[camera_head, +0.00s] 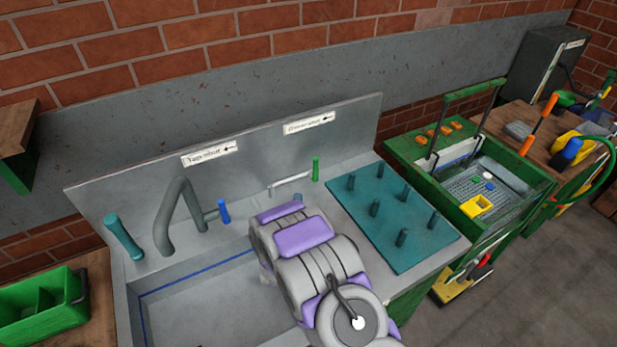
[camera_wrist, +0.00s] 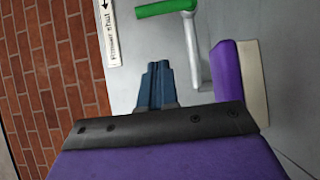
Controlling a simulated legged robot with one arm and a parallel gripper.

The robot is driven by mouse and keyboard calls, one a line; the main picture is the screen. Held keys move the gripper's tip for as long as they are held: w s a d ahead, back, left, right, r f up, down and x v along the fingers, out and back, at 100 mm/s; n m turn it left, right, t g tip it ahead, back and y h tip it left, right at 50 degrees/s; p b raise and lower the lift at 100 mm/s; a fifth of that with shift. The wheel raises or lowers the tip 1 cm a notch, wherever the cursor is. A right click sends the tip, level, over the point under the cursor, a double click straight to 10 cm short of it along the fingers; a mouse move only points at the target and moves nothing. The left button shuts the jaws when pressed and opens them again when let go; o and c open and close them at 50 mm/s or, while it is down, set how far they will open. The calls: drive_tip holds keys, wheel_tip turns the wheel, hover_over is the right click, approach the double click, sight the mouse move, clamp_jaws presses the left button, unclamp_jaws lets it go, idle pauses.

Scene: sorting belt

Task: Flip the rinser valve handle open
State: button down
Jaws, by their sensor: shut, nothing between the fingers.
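The rinser valve handle (camera_head: 316,169) is a short green bar. It stands upright at the right end of a thin pale metal pipe (camera_head: 290,181) by the sink's back panel. In the wrist view the green handle (camera_wrist: 165,8) is at the top edge, partly cut off, with the pale pipe (camera_wrist: 192,55) running down from it. My gripper (camera_wrist: 157,66) shows blue fingers shut together and empty, apart from the handle and below it in that picture. In the head view my arm mostly hides the gripper.
A label reading "Rinser shut" with an arrow (camera_head: 309,123) is on the back panel (camera_head: 250,145). Left are the tap spout (camera_head: 172,215) and its blue handle (camera_head: 223,211). A teal peg mat (camera_head: 390,220) lies right of my arm. The sink basin (camera_head: 200,300) is at lower left.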

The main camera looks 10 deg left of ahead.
drive_tip(key=b, duration=0.2)
approach(314, 168)
drive_tip(key=w+a, duration=0.3)
drive_tip(key=a, duration=0.1)
drive_tip(key=shift+w+d, duration=0.75)
drive_tip(key=shift+w, duration=0.2)
drive_tip(key=shift+w+d, duration=0.75)
drive_tip(key=shift+w, duration=0.2)
